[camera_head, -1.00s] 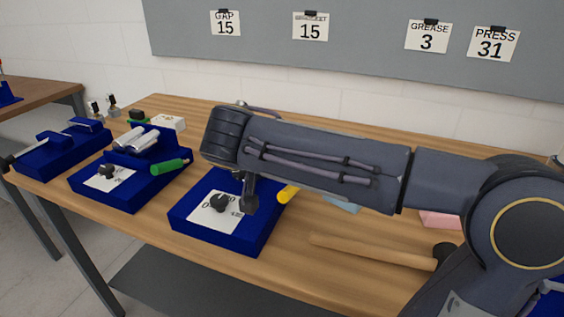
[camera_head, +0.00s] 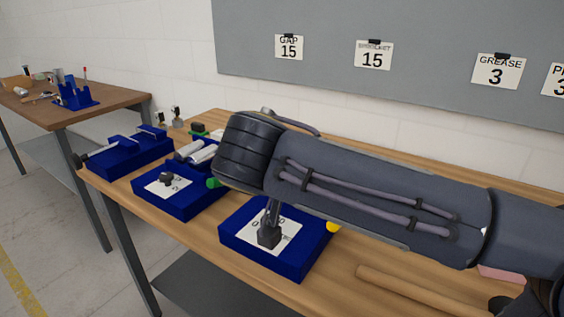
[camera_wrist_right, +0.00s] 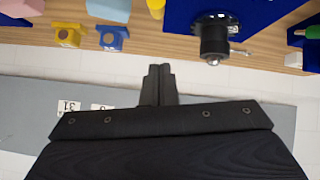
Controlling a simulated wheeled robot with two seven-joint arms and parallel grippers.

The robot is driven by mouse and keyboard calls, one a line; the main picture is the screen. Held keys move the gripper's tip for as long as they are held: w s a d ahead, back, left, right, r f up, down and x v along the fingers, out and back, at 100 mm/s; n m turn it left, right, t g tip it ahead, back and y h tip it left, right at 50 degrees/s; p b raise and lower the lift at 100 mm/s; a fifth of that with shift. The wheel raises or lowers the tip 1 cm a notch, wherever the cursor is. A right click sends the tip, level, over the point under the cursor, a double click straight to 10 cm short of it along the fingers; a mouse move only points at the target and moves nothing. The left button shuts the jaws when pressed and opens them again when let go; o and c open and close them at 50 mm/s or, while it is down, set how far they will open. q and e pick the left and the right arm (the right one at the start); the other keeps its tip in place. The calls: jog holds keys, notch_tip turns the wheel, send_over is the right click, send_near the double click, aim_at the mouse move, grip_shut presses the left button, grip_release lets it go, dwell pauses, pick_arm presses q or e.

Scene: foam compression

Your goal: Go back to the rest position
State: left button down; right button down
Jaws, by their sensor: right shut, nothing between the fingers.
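My right arm reaches in from the right in the head view, across the wooden table. The tip of my right gripper (camera_head: 268,237) shows below the forearm, in front of a blue fixture (camera_head: 300,262) with a white plate. The rest of the hand is hidden behind the forearm. In the right wrist view the fingers (camera_wrist_right: 159,72) are shut together with nothing between them, apart from the table items. A blue fixture with a dark round knob (camera_wrist_right: 213,36) shows there too. My left gripper is not in view.
Two more blue fixtures stand at the left, one with a plate (camera_head: 172,205), one with a rod (camera_head: 125,158). A wooden stick (camera_head: 400,287) lies at the front right. Small yellow (camera_wrist_right: 67,34) and blue blocks (camera_wrist_right: 112,37) show in the wrist view. A grey board (camera_head: 400,50) stands behind.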

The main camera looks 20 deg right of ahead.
jog(key=s+d+f+n+g+y+p, duration=0.2)
jog(key=s+d+f+n+y+p, duration=0.4)
jog(key=s, duration=0.3)
jog(key=s+a+f+t+y+p, duration=0.1)
jog(key=s+a+f+y+p, duration=0.2)
jog(key=s+a+y+p, duration=0.3)
jog(key=shift+s+a+f+n+t, duration=0.35)
jog(key=shift+s+a+t, duration=0.1)
jog(key=shift+a, duration=0.1)
